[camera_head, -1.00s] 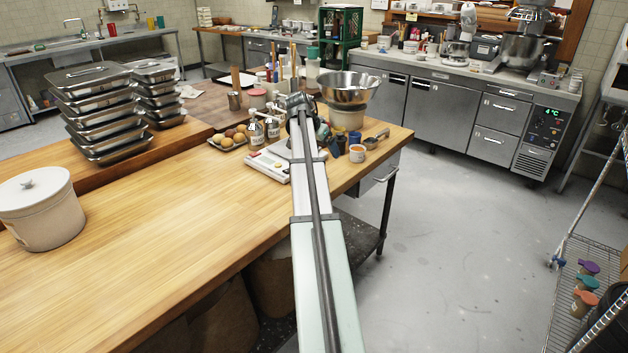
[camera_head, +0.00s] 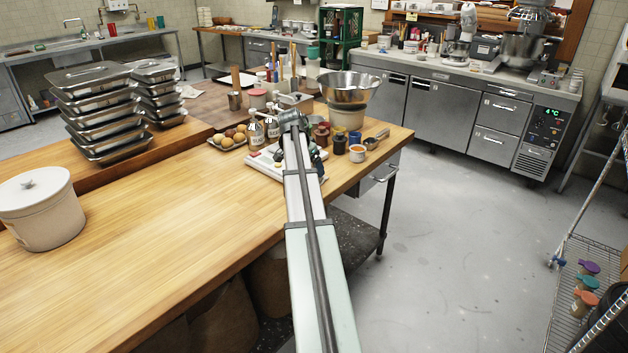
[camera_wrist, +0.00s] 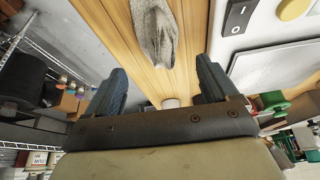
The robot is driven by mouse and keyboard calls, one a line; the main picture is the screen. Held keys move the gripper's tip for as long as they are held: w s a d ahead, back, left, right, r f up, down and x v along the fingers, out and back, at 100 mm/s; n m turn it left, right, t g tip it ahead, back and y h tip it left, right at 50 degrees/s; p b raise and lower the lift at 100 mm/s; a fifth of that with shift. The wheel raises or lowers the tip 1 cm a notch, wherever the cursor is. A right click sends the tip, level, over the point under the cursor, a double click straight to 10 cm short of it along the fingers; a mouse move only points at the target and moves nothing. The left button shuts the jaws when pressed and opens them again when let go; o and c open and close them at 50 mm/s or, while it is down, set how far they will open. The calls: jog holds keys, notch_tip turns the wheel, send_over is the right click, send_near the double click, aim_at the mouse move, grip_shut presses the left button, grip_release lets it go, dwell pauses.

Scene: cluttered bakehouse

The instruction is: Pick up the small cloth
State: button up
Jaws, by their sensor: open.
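A grey, crumpled small cloth (camera_wrist: 155,38) lies on the wooden worktop in the wrist view, at the top middle. My gripper (camera_wrist: 160,68) is open and empty, with its two dark ribbed fingers wide apart. In the picture, the cloth lies above and between the fingertips, with no visible contact. Its upper end is cut off by the frame edge. In the head view my arm hides most of the gripper, and I cannot make out this grey cloth there.
A white scale (camera_wrist: 242,28) with a black switch is right beside the cloth. In the head view, small jars (camera_head: 338,143), a cup (camera_head: 357,153) and a steel bowl (camera_head: 348,90) stand close right of the arm's end. Bottles (camera_head: 256,131) and a food tray (camera_head: 228,143) stand left.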

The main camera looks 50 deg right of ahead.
jog(key=shift+x, duration=2.6)
jog(key=shift+w, duration=0.1)
jog(key=shift+c, duration=0.5)
jog(key=c, duration=1.1)
